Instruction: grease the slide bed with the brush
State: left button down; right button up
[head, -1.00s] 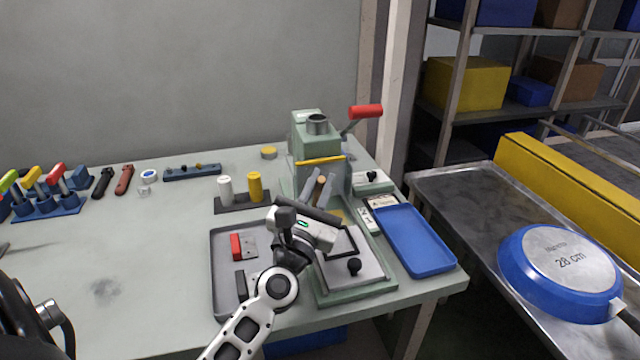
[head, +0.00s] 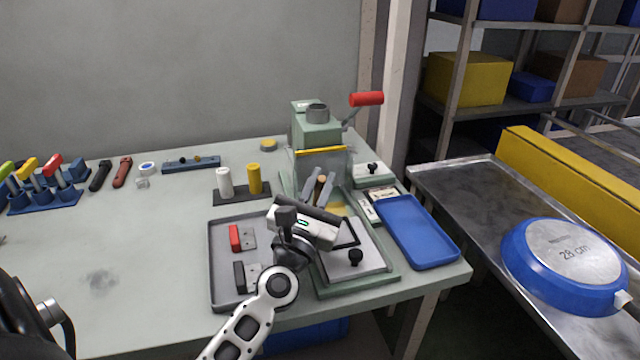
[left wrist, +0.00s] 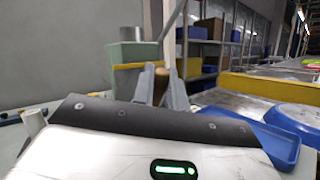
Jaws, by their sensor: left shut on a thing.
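The green press machine (head: 318,138) stands at the back right of the table, with its bed running toward me. A yellowish patch (head: 338,210) shows on the bed, partly hidden by my wrist. My left gripper (head: 318,188) is over the bed, fingers pointing toward the machine. It is shut on the brush, whose brown wooden handle (head: 321,188) shows between the grey fingers. The handle also shows in the left wrist view (left wrist: 161,82). The bristles are hidden, so I cannot tell whether they touch the bed. My right gripper is not in view.
A grey tray (head: 222,290) with red and black blocks lies left of the bed. A blue tray (head: 418,235) lies to its right. A white and a yellow cylinder (head: 254,179) stand behind the grey tray. A blue pan (head: 515,265) lies on the conveyor. The left table area is mostly clear.

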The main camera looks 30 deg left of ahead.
pick_arm(q)
jog(key=shift+f+b, duration=0.85)
dwell(0.7)
